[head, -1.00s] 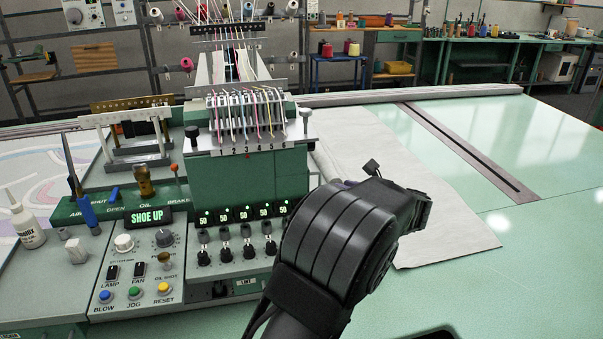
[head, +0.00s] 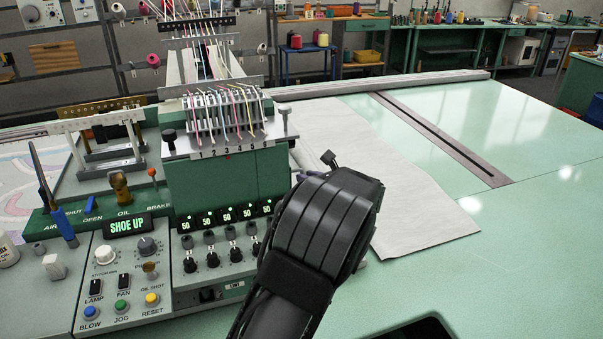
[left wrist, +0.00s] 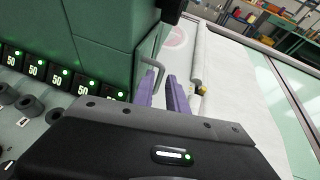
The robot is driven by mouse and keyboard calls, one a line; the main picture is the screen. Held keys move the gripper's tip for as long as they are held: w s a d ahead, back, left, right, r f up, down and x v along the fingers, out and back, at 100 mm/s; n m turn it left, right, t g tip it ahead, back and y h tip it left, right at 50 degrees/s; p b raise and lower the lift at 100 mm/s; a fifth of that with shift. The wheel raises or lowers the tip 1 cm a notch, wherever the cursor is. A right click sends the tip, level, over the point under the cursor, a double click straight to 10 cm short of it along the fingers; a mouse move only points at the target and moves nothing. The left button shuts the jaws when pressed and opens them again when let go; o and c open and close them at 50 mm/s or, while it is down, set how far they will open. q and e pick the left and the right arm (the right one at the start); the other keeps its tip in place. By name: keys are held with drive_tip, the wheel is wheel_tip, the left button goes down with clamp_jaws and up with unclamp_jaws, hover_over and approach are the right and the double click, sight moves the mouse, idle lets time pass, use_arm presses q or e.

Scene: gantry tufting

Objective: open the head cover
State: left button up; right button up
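The machine head is a green block with a plain green front cover (head: 215,185) below a row of numbered thread guides (head: 225,115). My left gripper's black wrist (head: 325,220) stands in front of the head's right lower side and hides its own fingers in the head view. In the left wrist view, the green cover (left wrist: 100,60) is at the left. A grey bent handle (left wrist: 152,63) sticks out at its right side. The purple fingers of my left gripper (left wrist: 161,82) are parted, with the handle's lower end between their tips. Whether they touch it, I cannot tell. My right gripper is out of view.
A control panel (head: 125,285) with coloured buttons and lit "50" displays stands left of my arm. White cloth (head: 400,190) lies on the green table (head: 500,250) to the right. The table beyond the cloth is clear, apart from a slotted rail (head: 440,135).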

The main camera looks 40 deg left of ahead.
use_arm(q)
drive_tip(key=shift+p+x, duration=0.45)
drive_tip(key=shift+x, duration=1.5)
clamp_jaws()
